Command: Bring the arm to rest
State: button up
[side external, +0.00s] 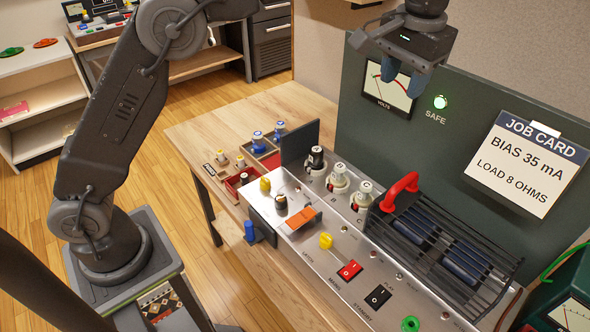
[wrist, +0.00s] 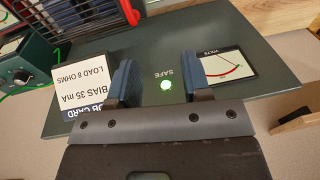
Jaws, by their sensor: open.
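My gripper (side external: 404,78) is raised high in front of the dark green back panel (side external: 455,120), at the upper right of the side view. Its two blue fingers are apart with nothing between them. In the wrist view my gripper (wrist: 160,80) also shows spread and empty. Between the fingers, the lit green SAFE lamp (wrist: 166,85) shows on the panel behind. The lamp (side external: 440,102) is lit in the side view too.
The metal amp chassis (side external: 330,250) lies below, with several tubes, switches and a black cage (side external: 445,245) with a red handle (side external: 399,191). A job card (side external: 528,162) and volts meter (side external: 388,90) are on the panel. The wooden bench (side external: 240,115) has free room at its back left.

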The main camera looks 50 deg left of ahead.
jog(key=s+a+r+t+h, duration=0.15)
jog(key=s+a+r, duration=0.25)
jog(key=s+a, duration=0.7)
jog(key=s+a+f+t, duration=0.1)
jog(key=s+a+f, duration=0.1)
jog(key=s+f, duration=0.3)
jog(key=s+a+f+t, duration=0.2)
jog(key=s+f, duration=0.3)
jog(key=s, duration=0.7)
jog(key=shift+s+a+f, duration=0.25)
